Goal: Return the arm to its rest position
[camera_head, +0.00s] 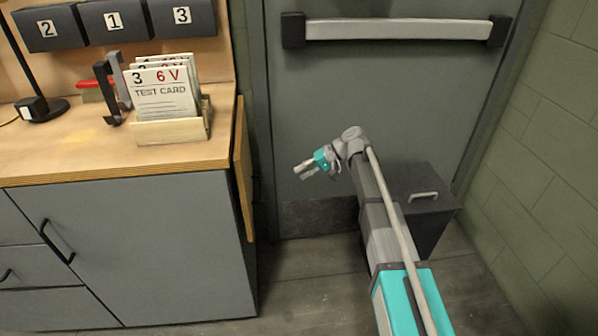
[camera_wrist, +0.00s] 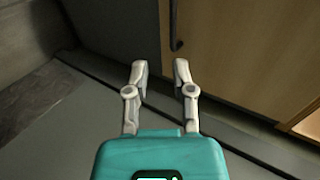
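My gripper (camera_head: 304,170) is at the end of my extended arm, in front of the grey door and to the right of the workbench. In the wrist view its two pale fingers (camera_wrist: 160,68) stand apart with nothing between them, so it is open and empty. It touches nothing that I can see. My arm runs from the lower right of the head view up to a bent wrist near the middle.
A grey door (camera_head: 350,95) with a push bar (camera_head: 400,29) stands behind. A dark box (camera_head: 422,215) with a handle sits on the floor right of my arm. The bench (camera_head: 60,160) at left holds a test card rack (camera_head: 170,130). A wood panel (camera_wrist: 235,45) shows in the wrist view.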

